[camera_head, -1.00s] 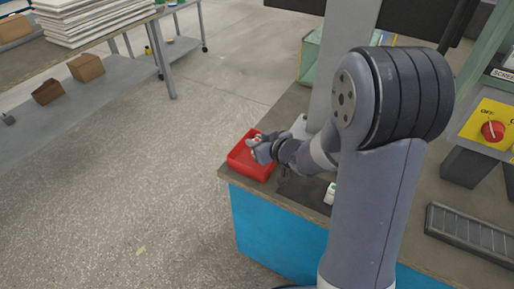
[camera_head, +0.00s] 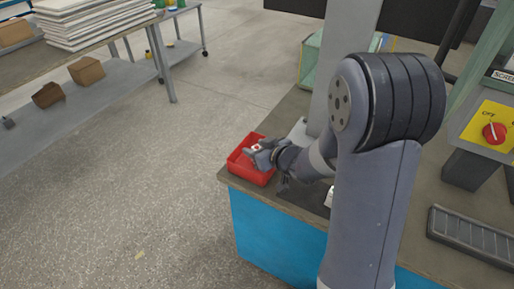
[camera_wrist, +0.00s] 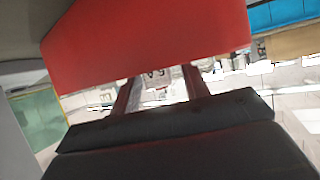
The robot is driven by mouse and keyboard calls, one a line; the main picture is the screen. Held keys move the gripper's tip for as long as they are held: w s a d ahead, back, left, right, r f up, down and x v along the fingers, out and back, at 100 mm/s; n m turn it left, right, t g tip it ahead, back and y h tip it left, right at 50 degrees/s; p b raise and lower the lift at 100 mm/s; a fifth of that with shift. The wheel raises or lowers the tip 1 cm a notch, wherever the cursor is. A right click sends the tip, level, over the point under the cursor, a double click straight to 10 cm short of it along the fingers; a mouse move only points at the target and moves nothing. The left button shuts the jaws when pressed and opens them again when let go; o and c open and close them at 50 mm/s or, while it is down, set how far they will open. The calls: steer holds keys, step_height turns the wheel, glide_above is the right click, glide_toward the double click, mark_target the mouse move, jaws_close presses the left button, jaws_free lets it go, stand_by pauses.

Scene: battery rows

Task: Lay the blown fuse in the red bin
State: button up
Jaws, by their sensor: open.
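The red bin (camera_head: 240,173) sits at the left corner of the bench in the head view. Its red side fills the upper part of the wrist view (camera_wrist: 150,40). My gripper (camera_head: 255,150) is over the bin's right part, with its jaws open. In the wrist view the two fingers (camera_wrist: 160,88) stand apart below the red side. A small pale patch with some red shows at the fingertips in the head view. I cannot tell whether it is the blown fuse, which I cannot make out clearly in either view.
The bench top (camera_head: 405,200) has a dark slotted tray (camera_head: 472,237) and a yellow switch panel (camera_head: 490,128) with a red knob on the right. A small white item (camera_head: 330,197) is partly hidden by my arm. Open floor (camera_head: 130,190) lies left of the bench.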

steer(key=p+v, duration=0.3)
steer(key=v, duration=0.9)
steer(key=shift+d+r, duration=0.1)
